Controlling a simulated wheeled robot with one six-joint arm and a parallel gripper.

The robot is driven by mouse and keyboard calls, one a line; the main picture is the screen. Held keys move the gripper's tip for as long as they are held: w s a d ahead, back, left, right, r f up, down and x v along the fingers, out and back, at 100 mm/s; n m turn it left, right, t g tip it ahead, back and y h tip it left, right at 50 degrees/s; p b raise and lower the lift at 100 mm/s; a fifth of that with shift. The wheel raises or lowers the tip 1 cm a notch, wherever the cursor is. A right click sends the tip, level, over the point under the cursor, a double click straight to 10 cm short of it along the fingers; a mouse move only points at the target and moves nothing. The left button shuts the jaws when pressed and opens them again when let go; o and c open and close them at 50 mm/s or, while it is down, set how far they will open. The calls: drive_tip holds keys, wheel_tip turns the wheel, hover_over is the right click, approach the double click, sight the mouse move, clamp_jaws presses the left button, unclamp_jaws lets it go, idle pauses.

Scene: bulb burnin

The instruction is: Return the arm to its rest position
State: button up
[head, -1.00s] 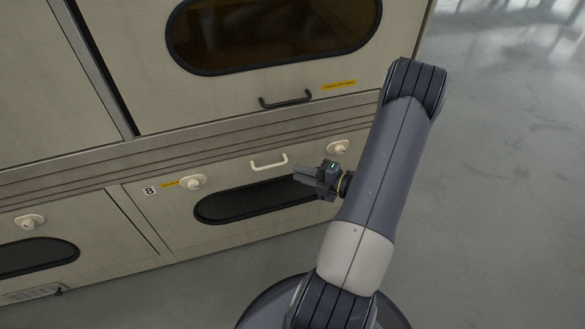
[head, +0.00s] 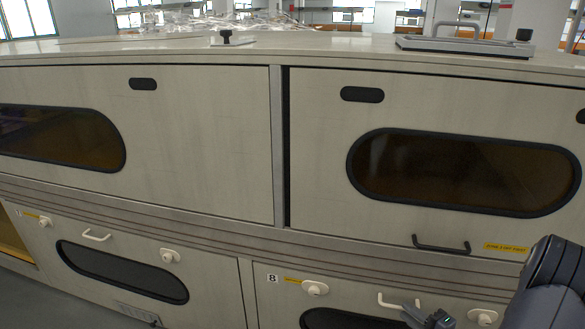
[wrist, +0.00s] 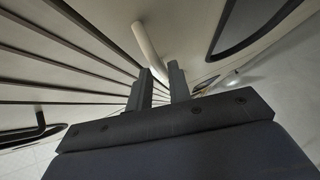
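My gripper (head: 412,312) is at the bottom right of the head view, low in front of the cabinet's lower front. In the wrist view its two fingers (wrist: 157,78) stand apart, with nothing seen held between them. A pale bar handle (head: 400,301) of panel 8 is close to the gripper in the head view. The handle (wrist: 149,46) also shows just beyond the fingertips in the wrist view; I cannot tell whether they touch. My arm is partly cut off at the lower right corner.
The cabinet (head: 200,130) fills most of the head view. Pale knobs (head: 315,288) and a dark handle (head: 441,246) stick out from its front. A metal plate with a handle (head: 465,46) lies on the top. Free floor (wrist: 285,125) shows at the right in the wrist view.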

sight(400, 307)
drive_tip(key=x, duration=0.3)
drive_tip(key=shift+w+a+b, duration=0.15)
drive_tip(key=shift+w+b, duration=0.15)
drive_tip(key=shift+b, duration=0.05)
drive_tip(key=shift+w, duration=0.1)
